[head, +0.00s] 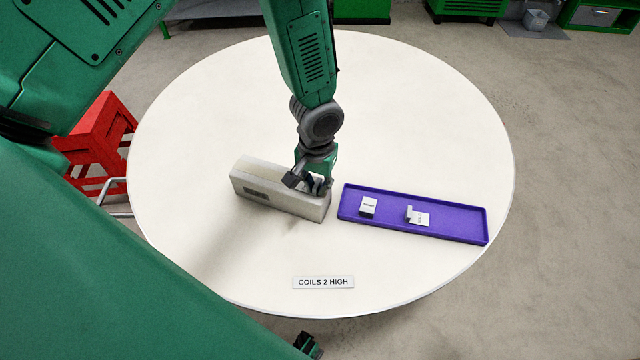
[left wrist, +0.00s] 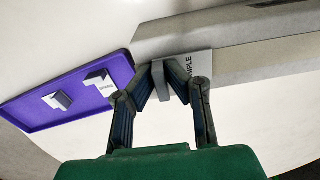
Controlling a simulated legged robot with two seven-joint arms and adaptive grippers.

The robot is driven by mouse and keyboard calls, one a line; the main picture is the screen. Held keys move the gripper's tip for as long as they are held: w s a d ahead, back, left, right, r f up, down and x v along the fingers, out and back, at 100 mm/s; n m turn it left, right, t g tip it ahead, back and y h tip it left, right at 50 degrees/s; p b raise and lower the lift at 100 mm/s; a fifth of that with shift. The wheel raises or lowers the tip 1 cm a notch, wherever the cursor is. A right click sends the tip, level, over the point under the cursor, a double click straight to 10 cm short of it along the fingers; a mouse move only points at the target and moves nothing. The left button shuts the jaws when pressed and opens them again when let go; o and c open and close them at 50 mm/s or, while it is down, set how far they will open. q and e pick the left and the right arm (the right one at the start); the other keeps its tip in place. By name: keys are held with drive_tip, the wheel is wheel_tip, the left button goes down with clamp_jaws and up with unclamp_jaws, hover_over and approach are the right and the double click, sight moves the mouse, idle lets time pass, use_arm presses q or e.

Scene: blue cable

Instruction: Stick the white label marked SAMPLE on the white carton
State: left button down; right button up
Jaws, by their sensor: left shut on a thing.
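The white carton (head: 275,200) is a long, greyish-white box lying on the round table, with a dark printed patch on its front face. It also shows in the left wrist view (left wrist: 265,52). My left gripper (head: 318,184) is at the carton's right end and is shut on the upright tab of the SAMPLE label (left wrist: 200,66). In the left wrist view the label overlaps the carton's near end. I cannot tell whether it touches the carton. In the head view the gripper mostly hides the label.
A purple tray (head: 465,235) lies right of the carton and holds two other white labels with tabs, a left one (head: 368,207) and a right one (head: 420,220). A COILS 2 HIGH sign (head: 323,282) lies at the table's front.

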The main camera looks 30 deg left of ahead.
use_arm(q)
drive_tip(key=shift+s+a+f, duration=0.1)
drive_tip(key=shift+a+f, duration=0.05)
drive_tip(key=shift+a, duration=0.25)
drive_tip(key=shift+d, duration=0.4)
use_arm(e)
drive_tip(key=shift+a+r, duration=0.1)
drive_tip(key=shift+r, duration=0.05)
use_arm(q)
drive_tip(key=c, duration=1.9)
unclamp_jaws()
drive_tip(key=shift+a, duration=0.1)
use_arm(e)
drive_tip(key=shift+a, duration=0.1)
use_arm(q)
drive_tip(key=o, duration=0.6)
